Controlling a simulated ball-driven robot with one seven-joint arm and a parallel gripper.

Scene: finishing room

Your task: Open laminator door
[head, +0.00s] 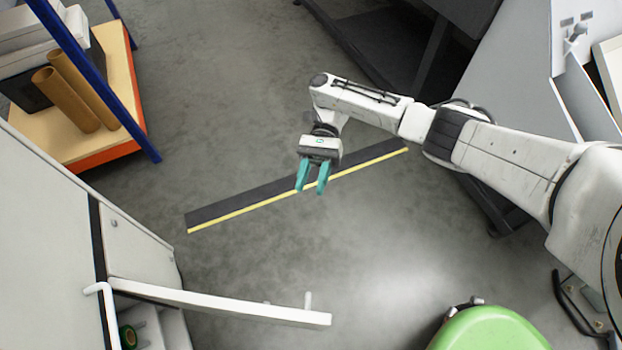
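A pale grey cabinet-like machine (60,215), which looks like the laminator, stands at the lower left. Its white door (220,303) is swung well out from the front, seen edge-on from above. A small peg-like handle (308,299) stands up near the door's free end. Part of the inside shows below the door, with a green-ended roll (129,337). My gripper (310,189) has two teal fingers, apart with nothing between them. It hangs over the floor, beyond the door's free end in the picture and clear of it.
A dark floor strip with a yellow edge (250,204) lies under my gripper. A shelf rack (125,85) with cardboard tubes (80,95) stands at upper left. A grey bench (500,90) is at upper right, a green rounded seat (490,330) at lower right. The middle floor is free.

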